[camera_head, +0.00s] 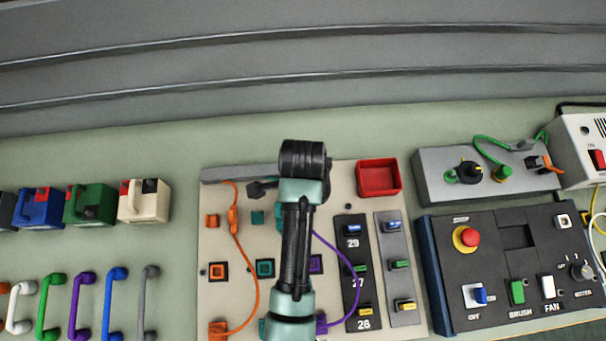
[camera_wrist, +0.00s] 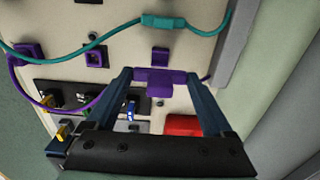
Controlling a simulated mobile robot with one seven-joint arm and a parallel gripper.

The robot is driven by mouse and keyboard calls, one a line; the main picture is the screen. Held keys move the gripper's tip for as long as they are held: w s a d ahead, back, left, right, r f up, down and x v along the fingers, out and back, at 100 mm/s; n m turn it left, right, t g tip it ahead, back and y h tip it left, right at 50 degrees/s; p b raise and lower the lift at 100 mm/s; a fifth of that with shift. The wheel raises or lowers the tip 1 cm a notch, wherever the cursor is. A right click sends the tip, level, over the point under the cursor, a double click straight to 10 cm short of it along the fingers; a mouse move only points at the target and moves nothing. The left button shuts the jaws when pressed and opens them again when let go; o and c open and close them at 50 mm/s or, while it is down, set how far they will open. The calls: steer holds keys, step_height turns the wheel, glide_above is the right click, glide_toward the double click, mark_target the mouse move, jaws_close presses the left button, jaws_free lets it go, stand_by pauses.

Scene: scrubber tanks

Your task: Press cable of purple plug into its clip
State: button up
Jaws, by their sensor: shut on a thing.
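In the wrist view, my gripper (camera_wrist: 160,80) is shut on the purple plug (camera_wrist: 160,86), a wide block between its two blue fingertips. The purple cable (camera_wrist: 17,80) curves from a purple base block (camera_wrist: 27,53) toward the plug; part of it is hidden behind a finger. A small purple block (camera_wrist: 160,56), which looks like the clip, stands just beyond the plug, apart from it in the picture. A purple square socket (camera_wrist: 95,56) sits to its left. In the head view, my arm hides the gripper and plug, while the purple cable (camera_head: 354,270) shows beside it.
A teal cable with a teal plug (camera_wrist: 163,20) crosses near the purple clip. An orange cable (camera_head: 254,288) lies left on the panel (camera_head: 345,192). A red tray (camera_head: 379,178) and a black label strip (camera_head: 350,241) are on the right. A grey ledge (camera_head: 230,174) edges the back.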

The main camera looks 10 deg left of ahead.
steer(key=shift+f, duration=0.1)
steer(key=shift+f+b, duration=1.5)
steer(key=shift+f, duration=1.15)
steer(key=shift+p, duration=0.65)
steer(key=shift+f+b, duration=0.3)
steer(key=shift+f, duration=0.05)
steer(key=shift+f+b, duration=0.4)
steer(key=shift+f, duration=0.25)
steer(key=o, duration=1.1)
